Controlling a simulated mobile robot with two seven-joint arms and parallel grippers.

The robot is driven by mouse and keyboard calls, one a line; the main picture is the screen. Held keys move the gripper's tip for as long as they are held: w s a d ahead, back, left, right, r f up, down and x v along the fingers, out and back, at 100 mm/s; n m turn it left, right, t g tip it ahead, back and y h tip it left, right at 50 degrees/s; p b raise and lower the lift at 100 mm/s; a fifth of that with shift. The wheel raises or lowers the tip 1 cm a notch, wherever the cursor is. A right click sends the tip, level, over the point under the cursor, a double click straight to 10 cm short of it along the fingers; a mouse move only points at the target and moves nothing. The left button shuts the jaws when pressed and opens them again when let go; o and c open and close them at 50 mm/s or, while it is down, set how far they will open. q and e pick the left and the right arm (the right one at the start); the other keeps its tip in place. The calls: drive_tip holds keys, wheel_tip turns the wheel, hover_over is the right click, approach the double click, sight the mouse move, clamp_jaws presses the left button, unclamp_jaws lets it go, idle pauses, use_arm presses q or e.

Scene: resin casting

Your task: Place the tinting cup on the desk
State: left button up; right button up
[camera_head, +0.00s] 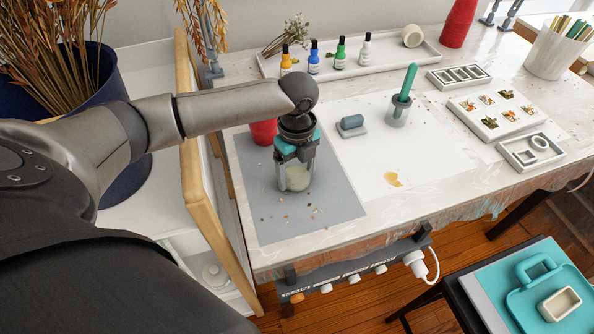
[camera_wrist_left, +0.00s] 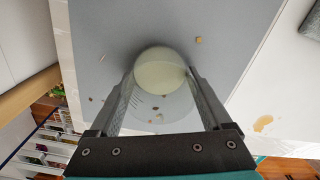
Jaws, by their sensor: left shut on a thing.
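The tinting cup (camera_head: 295,180) is clear with pale, creamy contents in its bottom. My left gripper (camera_head: 294,163) is shut around its sides, pointing down, and the cup looks upright. The cup is over the grey mat (camera_head: 335,208) at the left end of the white desk (camera_head: 420,200). In the left wrist view the cup (camera_wrist_left: 162,95) sits between both fingers, with a dark shadow on the mat around its base. I cannot tell whether its base touches the mat. My right gripper is not in view.
A red cup (camera_head: 263,132) stands just behind the gripper. Small flakes lie on the mat. Bottles stand on a tray (camera_head: 432,55) behind.

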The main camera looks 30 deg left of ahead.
use_arm(q)
drive_tip(key=o, duration=1.2)
drive_tip(key=shift+f, duration=0.1)
wheel_tip(320, 180, up, 12)
drive_tip(key=shift+r+p, duration=0.2)
drive_tip(key=shift+p, duration=1.05)
